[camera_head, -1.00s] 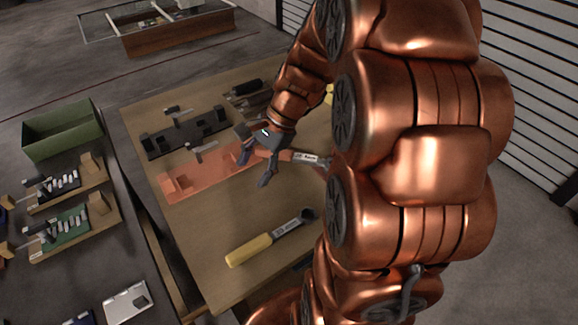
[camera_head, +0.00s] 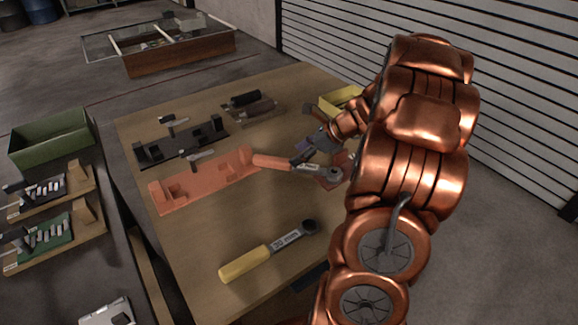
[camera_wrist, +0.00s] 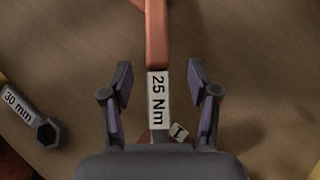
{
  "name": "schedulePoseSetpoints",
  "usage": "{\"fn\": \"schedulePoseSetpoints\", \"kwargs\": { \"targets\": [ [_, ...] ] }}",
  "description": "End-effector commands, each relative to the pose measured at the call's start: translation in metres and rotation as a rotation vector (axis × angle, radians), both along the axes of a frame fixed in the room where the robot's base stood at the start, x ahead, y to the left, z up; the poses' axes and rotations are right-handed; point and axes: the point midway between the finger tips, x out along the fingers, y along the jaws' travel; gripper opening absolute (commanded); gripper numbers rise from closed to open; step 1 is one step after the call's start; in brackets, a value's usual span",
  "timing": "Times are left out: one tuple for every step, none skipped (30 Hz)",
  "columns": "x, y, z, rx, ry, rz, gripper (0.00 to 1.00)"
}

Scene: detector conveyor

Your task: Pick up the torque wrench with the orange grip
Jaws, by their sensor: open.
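The torque wrench with the orange grip (camera_head: 272,162) lies on the wooden table, its shaft and round head pointing right. In the wrist view its orange grip (camera_wrist: 157,38) runs up from a white "25 Nm" label on the shaft. My gripper (camera_head: 304,152) is open at the shaft, just right of the grip. In the wrist view the gripper's (camera_wrist: 159,80) two fingers stand apart on either side of the wrench, without visible contact. How high they are above the table I cannot tell. My gripper hides part of the wrench head in the wrist view.
A yellow-grip wrench (camera_head: 245,266) marked "30 mm" lies nearer the front. An orange-red fixture (camera_head: 200,182) sits beside the orange grip, with a black fixture (camera_head: 150,152) behind it. A yellow bin (camera_head: 340,101) stands at the back right. Bare tabletop separates the two wrenches.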

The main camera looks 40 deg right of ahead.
Motion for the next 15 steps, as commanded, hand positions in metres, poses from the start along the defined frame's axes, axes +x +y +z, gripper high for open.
{"fn": "schedulePoseSetpoints", "kwargs": {
  "targets": [
    [0.001, 0.002, -0.002, 0.001, 0.0, 0.002, 0.6],
    [0.002, 0.003, -0.003, 0.001, 0.001, 0.003, 0.6],
    [0.004, 0.005, -0.005, 0.001, 0.001, 0.004, 0.6],
    [0.005, 0.006, -0.008, 0.002, 0.001, 0.004, 0.6],
    [0.007, 0.008, -0.01, 0.002, 0.002, 0.003, 0.6],
    [0.009, 0.01, -0.014, 0.002, 0.002, 0.003, 0.6],
    [0.011, 0.012, -0.017, 0.001, 0.002, 0.004, 0.6],
    [0.013, 0.014, -0.021, 0.0, 0.002, 0.004, 0.6],
    [0.017, 0.017, -0.025, 0.001, 0.002, 0.003, 0.6],
    [0.019, 0.018, -0.028, 0.002, 0.001, 0.004, 0.6],
    [0.021, 0.02, -0.031, 0.001, 0.001, 0.004, 0.6],
    [0.024, 0.022, -0.033, 0.001, 0.0, 0.005, 0.6],
    [0.025, 0.023, -0.035, 0.001, 0.0, 0.005, 0.6],
    [0.026, 0.023, -0.036, -0.001, 0.0, 0.004, 0.6],
    [0.027, 0.023, -0.037, -0.001, 0.0, 0.002, 0.6]
  ]
}}
